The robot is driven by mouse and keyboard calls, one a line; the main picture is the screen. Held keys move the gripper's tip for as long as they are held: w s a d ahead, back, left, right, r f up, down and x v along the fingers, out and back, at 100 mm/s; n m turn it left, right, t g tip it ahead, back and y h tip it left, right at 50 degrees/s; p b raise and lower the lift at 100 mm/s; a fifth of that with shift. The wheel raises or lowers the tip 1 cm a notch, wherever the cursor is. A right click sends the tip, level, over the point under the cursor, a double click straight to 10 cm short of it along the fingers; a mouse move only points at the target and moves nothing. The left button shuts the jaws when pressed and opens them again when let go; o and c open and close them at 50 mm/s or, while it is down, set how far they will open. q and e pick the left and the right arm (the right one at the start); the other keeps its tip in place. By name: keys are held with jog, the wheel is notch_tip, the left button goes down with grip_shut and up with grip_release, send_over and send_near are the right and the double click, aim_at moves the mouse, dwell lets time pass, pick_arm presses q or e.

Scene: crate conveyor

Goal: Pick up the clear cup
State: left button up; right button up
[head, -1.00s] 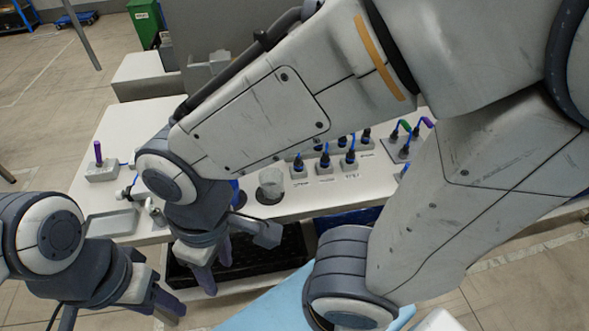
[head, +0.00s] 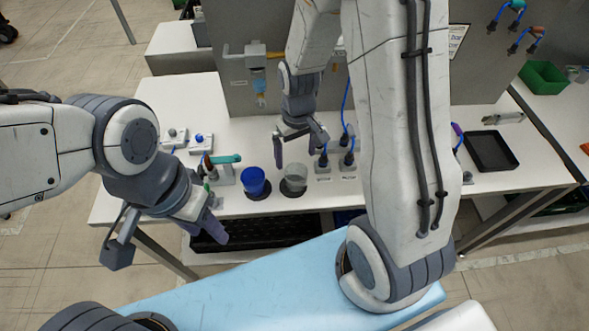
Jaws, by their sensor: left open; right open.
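The clear cup (head: 296,174) stands upright on a dark round pad near the front edge of the white table. My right gripper (head: 300,155) is open with its fingers pointing down. It is just behind and above the clear cup in the picture. Whether a finger touches the cup cannot be told. My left gripper (head: 167,246) is open and empty, in front of the table's left part, away from the cup.
A blue cup (head: 254,180) stands close to the left of the clear cup. Blue-cabled connector blocks (head: 323,165) stand close on the right. A grey panel (head: 230,85) rises behind. A black crate (head: 270,231) lies below the table edge. A black tray (head: 491,150) lies at right.

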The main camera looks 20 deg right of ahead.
send_near(295, 176)
jog(key=shift+s+a+f, duration=0.2)
jog(key=shift+s+f, duration=0.15)
jog(key=shift+s, duration=0.2)
jog(key=shift+s+a+f, duration=0.25)
jog(key=shift+s+f, duration=0.1)
jog(key=shift+s, duration=0.15)
jog(key=shift+f+p, duration=0.3)
jog(key=shift+f, duration=0.2)
notch_tip(295, 176, down, 4)
jog(key=shift+f, duration=0.2)
jog(key=c, duration=1.2)
jog(key=shift+r, duration=0.1)
